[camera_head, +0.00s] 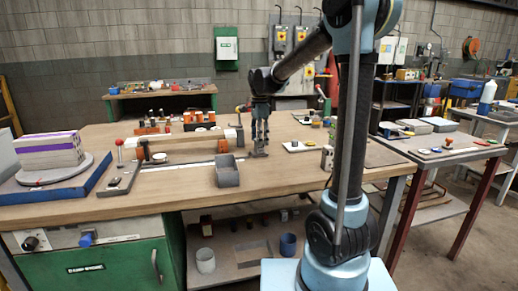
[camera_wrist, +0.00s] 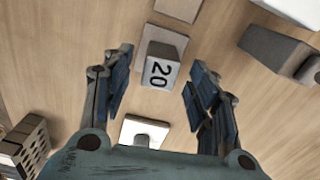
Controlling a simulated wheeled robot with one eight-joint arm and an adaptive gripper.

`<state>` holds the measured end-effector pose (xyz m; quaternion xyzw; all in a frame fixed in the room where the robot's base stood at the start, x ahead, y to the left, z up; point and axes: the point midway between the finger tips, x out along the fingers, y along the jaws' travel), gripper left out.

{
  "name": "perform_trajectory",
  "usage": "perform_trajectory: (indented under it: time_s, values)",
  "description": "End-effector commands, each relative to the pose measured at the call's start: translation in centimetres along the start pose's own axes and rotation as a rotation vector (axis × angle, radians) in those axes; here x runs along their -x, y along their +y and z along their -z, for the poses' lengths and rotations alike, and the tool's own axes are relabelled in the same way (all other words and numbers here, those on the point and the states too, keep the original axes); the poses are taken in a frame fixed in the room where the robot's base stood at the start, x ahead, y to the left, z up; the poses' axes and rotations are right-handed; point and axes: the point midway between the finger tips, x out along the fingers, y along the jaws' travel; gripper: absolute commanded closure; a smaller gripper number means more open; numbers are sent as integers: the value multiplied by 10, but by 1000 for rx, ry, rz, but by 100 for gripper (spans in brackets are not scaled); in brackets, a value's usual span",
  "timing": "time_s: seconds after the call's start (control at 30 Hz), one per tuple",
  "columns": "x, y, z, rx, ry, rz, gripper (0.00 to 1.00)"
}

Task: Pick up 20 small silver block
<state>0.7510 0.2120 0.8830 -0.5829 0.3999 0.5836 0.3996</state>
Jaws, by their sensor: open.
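The small silver block marked "20" (camera_wrist: 160,73) stands on the wooden tabletop in the wrist view, its number face towards my camera. My gripper (camera_wrist: 159,66) is open, with one finger to the left of the block and one to the right. I see a gap on both sides, so neither finger seems to touch it. In the head view my gripper (camera_head: 260,140) points down over the middle of the workbench (camera_head: 185,180). Small grey pieces show just under its tips, but I cannot read the number there.
In the wrist view a white piece with a knob (camera_wrist: 144,131) lies near the palm, and a grey block (camera_wrist: 273,48) lies to the right. In the head view a grey open box (camera_head: 228,177) stands left of my gripper. Bare wood lies in front of it.

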Motion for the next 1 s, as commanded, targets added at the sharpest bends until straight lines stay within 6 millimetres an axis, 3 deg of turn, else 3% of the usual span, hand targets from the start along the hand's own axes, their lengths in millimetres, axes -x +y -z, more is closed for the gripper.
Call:
perform_trajectory:
  time_s: [0.23, 0.57, 0.67, 0.8, 1.0]
  values:
    - [-31, -1, -3, 1, 0, 0, 47]
    - [-37, 0, -3, 1, 0, 0, 47]
    - [-37, 0, -4, 2, 0, 0, 65]
    - [-37, 0, -4, 2, 0, 0, 97]
    - [-37, 0, -4, 2, 0, 0, 100]
